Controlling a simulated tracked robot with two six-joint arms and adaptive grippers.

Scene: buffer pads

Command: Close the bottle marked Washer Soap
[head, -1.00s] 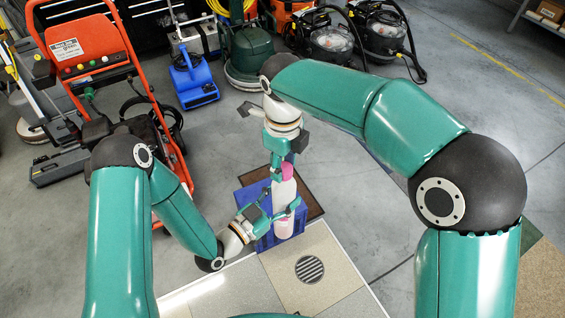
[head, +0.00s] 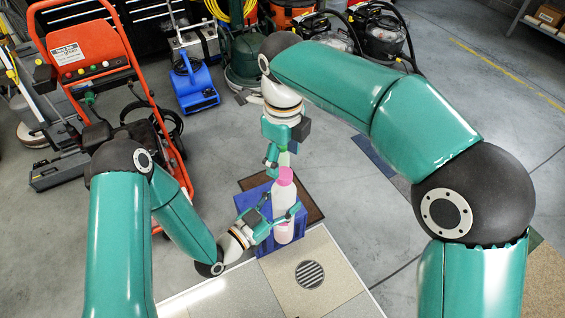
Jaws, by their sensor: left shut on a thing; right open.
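A white bottle (head: 284,198) with a pink cap (head: 284,175) at its top and a pink lower part stands upright near the middle of the head view. Its marking cannot be read here. The cap appears seated on the bottle's top. My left gripper (head: 281,207) comes from the lower left and is shut around the bottle's body. My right gripper (head: 277,162) hangs from above, open, its fingers just above and beside the cap. Whether a finger touches the cap cannot be told.
A floor drain (head: 310,274) lies in front. A red-framed machine (head: 130,62) stands at the left. Several cleaning machines line the back.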

